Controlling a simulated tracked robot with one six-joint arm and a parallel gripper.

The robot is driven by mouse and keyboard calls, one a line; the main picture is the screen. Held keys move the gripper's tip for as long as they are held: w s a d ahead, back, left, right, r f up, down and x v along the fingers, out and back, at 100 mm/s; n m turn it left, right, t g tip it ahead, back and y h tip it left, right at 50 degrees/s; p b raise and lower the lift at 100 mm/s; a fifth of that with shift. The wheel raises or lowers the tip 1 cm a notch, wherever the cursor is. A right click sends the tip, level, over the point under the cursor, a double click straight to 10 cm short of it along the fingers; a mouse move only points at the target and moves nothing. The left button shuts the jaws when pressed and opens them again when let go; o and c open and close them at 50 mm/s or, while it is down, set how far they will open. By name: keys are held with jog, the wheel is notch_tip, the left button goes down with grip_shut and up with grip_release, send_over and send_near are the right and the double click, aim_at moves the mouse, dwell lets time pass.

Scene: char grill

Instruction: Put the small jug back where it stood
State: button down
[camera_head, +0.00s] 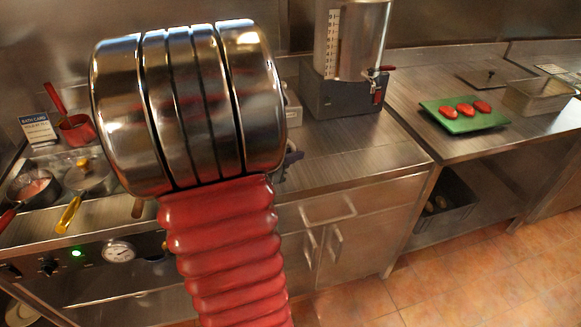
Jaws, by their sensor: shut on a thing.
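My arm, with its shiny metal joint and red ribbed sleeve, fills the middle of the view and hides the counter behind it. My gripper does not show, and neither does anything held in it. I cannot make out the small jug for sure. A small dark bluish-grey curved piece (291,155) peeks out at the right edge of my arm's joint; I cannot tell what it belongs to.
At left, a red pot (77,131), a printed card (38,129) and pans (87,175) stand on the counter. A tall metal dispenser (351,40) stands behind. A green tray (464,123) holds several red pieces at right. Bare counter (350,152) lies before the dispenser.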

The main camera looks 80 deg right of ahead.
jog(key=shift+f, duration=0.35)
jog(key=shift+w+f, duration=0.1)
jog(key=shift+f, duration=1.95)
jog(key=shift+f, duration=0.1)
jog(key=c, duration=1.8)
grip_release()
jog(key=shift+v, duration=6.05)
